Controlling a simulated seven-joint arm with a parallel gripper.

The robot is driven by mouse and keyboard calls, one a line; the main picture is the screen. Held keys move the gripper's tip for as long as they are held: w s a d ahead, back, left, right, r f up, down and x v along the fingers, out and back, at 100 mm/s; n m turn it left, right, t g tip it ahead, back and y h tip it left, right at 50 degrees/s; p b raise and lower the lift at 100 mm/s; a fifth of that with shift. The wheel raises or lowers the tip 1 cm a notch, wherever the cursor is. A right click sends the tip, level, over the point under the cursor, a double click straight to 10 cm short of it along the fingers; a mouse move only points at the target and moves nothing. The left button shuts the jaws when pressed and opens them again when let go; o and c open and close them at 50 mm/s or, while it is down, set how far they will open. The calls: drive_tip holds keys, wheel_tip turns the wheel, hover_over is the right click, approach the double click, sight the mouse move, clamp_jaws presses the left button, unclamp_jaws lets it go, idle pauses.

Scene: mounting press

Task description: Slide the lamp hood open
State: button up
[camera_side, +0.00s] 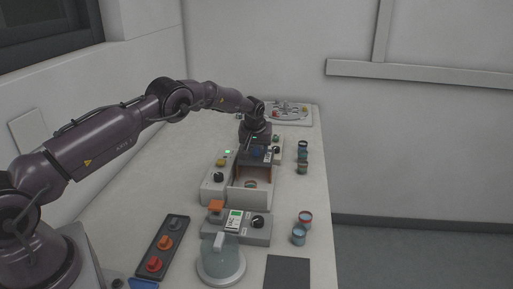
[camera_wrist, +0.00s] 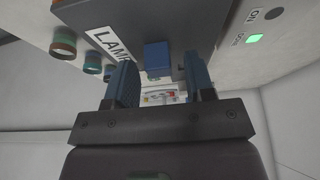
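The lamp hood is a dark grey cover marked "LAMP" in the wrist view (camera_wrist: 130,22). In the side view the hood (camera_side: 262,157) sits at the back of a pale unit (camera_side: 217,185), whose front chamber shows a small round piece (camera_side: 251,184). A blue block handle (camera_wrist: 158,60) sticks out from the hood. My gripper (camera_wrist: 160,82) has its two blue fingers apart, one on each side of the handle in the picture, with gaps visible on both sides. In the side view my gripper (camera_side: 256,146) is at the hood, its fingers hard to make out.
A green "DONE" light (camera_wrist: 254,39) glows on the unit. Small jars (camera_side: 302,150) stand to its right, and more jars (camera_side: 304,218) nearer. A grey control box (camera_side: 245,228), a switch strip (camera_side: 163,247) and a glass-domed dish (camera_side: 220,262) stand in front.

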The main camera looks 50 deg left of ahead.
drive_tip(key=v, duration=1.3)
drive_tip(key=shift+s, duration=0.1)
drive_tip(key=s+d+r+m+h, duration=0.1)
drive_tip(key=s+d+r+m, duration=0.2)
drive_tip(key=s, duration=0.9)
drive_tip(key=s+d+r+m+t+h, duration=0.1)
drive_tip(key=s+d+r+m, duration=0.2)
drive_tip(key=s+d+r, duration=0.3)
drive_tip(key=s+d+r+m+t+h, duration=0.1)
drive_tip(key=s+d+r+m, duration=0.2)
drive_tip(key=s+d, duration=0.6)
drive_tip(key=shift+s+d+r, duration=0.3)
drive_tip(key=shift+s+r, duration=1)
drive_tip(key=shift+s, duration=3.3)
